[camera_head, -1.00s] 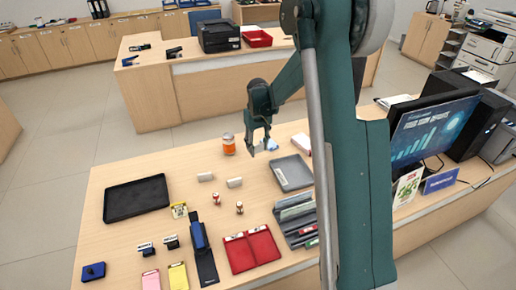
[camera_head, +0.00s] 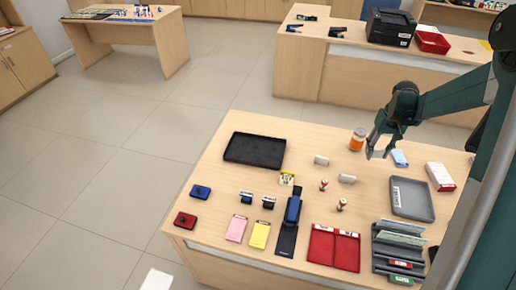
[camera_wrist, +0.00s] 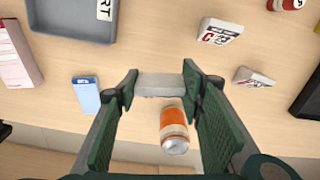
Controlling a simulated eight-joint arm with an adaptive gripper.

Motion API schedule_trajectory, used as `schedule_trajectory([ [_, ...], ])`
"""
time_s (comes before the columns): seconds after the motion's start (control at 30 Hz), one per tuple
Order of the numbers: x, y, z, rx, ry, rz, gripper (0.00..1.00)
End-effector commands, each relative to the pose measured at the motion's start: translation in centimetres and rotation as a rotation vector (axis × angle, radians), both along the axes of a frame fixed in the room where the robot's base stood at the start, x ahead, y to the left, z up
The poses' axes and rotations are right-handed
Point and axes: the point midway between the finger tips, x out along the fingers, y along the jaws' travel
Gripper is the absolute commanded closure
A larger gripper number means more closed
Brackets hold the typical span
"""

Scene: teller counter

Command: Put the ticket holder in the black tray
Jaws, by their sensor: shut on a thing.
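My gripper (camera_wrist: 160,88) is shut on a pale grey-white block, which looks like the ticket holder (camera_wrist: 162,81), held between the fingertips. In the head view my gripper (camera_head: 379,153) is over the back right part of the counter, and the held piece is too small to make out there. The black tray (camera_head: 232,157) lies empty at the back left of the counter. The wrist view shows only a dark edge of it (camera_wrist: 309,98) at the right. Two similar white holders stand on the counter (camera_head: 321,160) (camera_head: 347,179), left of my gripper.
A blue item (camera_head: 399,158), a grey tray (camera_head: 426,212) and a red-white box (camera_head: 440,177) are to the right. Stamps, pads and a red folder (camera_head: 322,248) fill the front.

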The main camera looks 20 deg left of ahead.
Motion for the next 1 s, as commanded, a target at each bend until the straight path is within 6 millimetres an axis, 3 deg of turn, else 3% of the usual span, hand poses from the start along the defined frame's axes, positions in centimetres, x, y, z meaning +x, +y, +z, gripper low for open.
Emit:
schedule_trajectory([
  [0.5,2.7,15.1,0.2,0.0,0.0,0.185,0.74],
  [1.0,2.4,30.9,0.4,0.0,0.0,0.37,0.74],
])
